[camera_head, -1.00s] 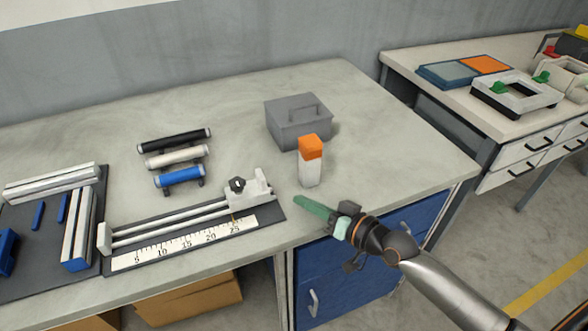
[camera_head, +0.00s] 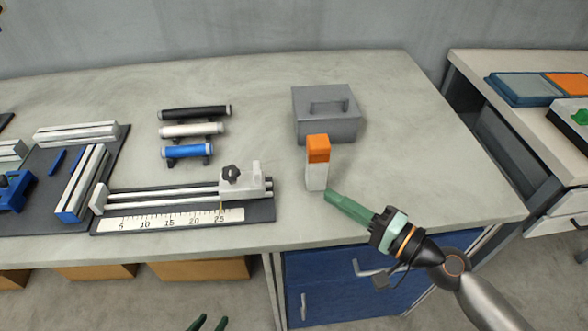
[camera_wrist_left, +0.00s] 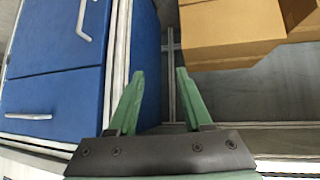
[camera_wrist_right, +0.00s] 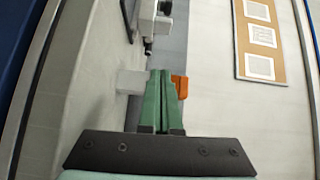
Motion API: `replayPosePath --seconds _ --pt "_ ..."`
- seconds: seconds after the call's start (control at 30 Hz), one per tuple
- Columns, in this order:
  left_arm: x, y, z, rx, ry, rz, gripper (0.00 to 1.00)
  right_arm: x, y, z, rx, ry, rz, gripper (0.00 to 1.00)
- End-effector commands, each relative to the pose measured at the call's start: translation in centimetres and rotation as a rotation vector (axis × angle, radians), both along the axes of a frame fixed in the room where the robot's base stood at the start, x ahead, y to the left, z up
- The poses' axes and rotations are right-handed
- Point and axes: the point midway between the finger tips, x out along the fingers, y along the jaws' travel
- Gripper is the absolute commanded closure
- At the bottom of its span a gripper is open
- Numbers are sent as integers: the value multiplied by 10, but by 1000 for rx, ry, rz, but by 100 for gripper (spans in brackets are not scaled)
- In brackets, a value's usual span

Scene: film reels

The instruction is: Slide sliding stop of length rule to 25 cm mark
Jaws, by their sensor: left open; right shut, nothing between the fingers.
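The length rule (camera_head: 150,222) lies on the workbench, a dark base with a white scale and two pale rails. Its sliding stop (camera_head: 240,180), a white block with a black knob (camera_head: 232,172), sits at the right end. Its yellow pointer (camera_head: 221,208) is at about the 25 mark. My right gripper (camera_head: 330,195) is shut and empty, beside the orange-topped white block and right of the rule; its closed fingers show in the right wrist view (camera_wrist_right: 160,75). My left gripper (camera_head: 208,322) is low in front of the bench, open and empty in the left wrist view (camera_wrist_left: 160,75).
An orange-topped white block (camera_head: 317,175) and a grey box with a handle (camera_head: 330,120) stand right of the rule. Black, white and blue rollers (camera_head: 187,150) lie behind it. A dark tray with rails (camera_head: 120,140) is left. Cardboard boxes (camera_head: 200,269) sit below the bench.

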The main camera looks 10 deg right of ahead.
Motion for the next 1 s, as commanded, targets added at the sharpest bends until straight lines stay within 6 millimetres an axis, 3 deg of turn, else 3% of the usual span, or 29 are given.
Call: replayPosePath --seconds 0.17,0.37,0.57,0.8,1.0 --pt "1 0 1 0 -1 -1 50 -3 4 3 43 26 11 100" --pt "2 3 12 2 -11 4 50 9 15 7 50 27 11 100" --pt "-2 14 20 17 -7 22 50 35 41 8 47 25 11 100" --pt "-7 14 30 17 1 22 50 69 75 7 46 25 12 100" --pt "-6 12 42 15 -1 20 50 68 103 5 45 27 11 100"
